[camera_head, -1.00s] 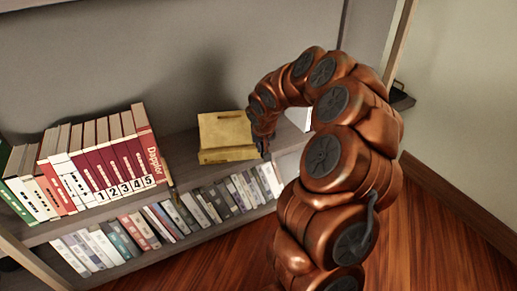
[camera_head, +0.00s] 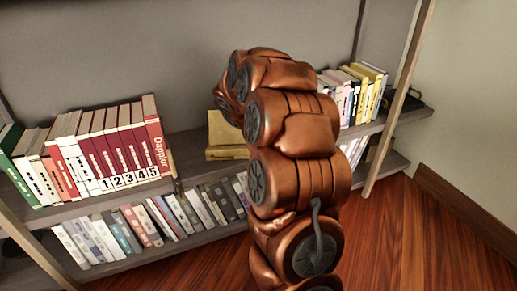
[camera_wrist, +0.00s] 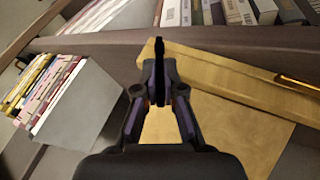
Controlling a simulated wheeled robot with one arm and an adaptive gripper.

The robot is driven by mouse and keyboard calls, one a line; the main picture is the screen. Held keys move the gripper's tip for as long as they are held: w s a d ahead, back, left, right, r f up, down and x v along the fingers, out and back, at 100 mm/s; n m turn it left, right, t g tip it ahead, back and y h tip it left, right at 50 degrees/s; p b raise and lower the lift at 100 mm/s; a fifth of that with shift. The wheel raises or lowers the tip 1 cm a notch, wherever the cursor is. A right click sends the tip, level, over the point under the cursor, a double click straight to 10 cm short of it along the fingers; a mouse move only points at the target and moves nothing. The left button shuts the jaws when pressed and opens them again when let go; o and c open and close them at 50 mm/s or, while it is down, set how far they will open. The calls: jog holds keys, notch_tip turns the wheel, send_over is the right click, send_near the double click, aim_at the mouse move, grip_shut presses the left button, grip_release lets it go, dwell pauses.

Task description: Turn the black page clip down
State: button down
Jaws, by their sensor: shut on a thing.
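The black page clip (camera_wrist: 159,47) shows in the wrist view as a thin dark upright piece at the edge of a yellow box-like object (camera_wrist: 225,75). My gripper (camera_wrist: 160,72) is shut on the clip, with both fingers converged at its lower end. The yellow object also shows in the head view (camera_head: 222,152), on the upper shelf, partly behind my arm. In the head view my arm hides the gripper and the clip.
A row of books (camera_head: 100,150) stands left on the upper shelf (camera_head: 190,143), and another row (camera_head: 355,92) stands right. More books (camera_head: 150,222) fill the lower shelf. A grey panel or bookend (camera_wrist: 80,105) stands left of my gripper in the wrist view. Wooden floor lies in front.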

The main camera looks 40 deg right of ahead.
jog(key=c, duration=1.3)
grip_release()
jog(key=v, duration=1.2)
